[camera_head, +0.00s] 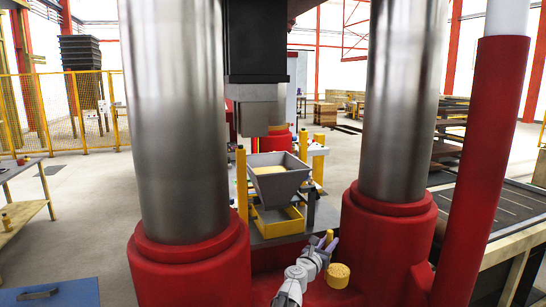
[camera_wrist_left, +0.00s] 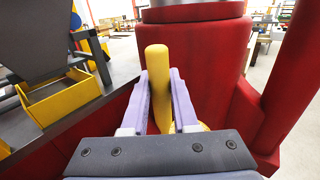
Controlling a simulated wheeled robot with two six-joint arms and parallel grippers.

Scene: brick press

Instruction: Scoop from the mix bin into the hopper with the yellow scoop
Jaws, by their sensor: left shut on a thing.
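My left gripper (camera_head: 326,243) is at the lower middle of the head view, with purple fingers shut on the upright yellow handle of the scoop (camera_head: 330,235). In the left wrist view the handle (camera_wrist_left: 157,75) stands between the two fingers (camera_wrist_left: 163,110). A round yellow cup with a grainy tan top (camera_head: 340,275) is just right of the gripper; whether it joins the handle is hidden. The grey hopper (camera_head: 279,184), with pale yellow material inside, stands beyond the gripper, apart from it. I cannot make out a mix bin for certain. My right gripper is not in view.
Two thick steel columns (camera_head: 178,110) (camera_head: 402,100) on red bases flank the hopper. A dark press head (camera_head: 255,50) hangs behind and above it. A yellow tray (camera_head: 277,222) sits below the hopper. A red post (camera_head: 495,150) slants at the right, before a dark table (camera_head: 500,205).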

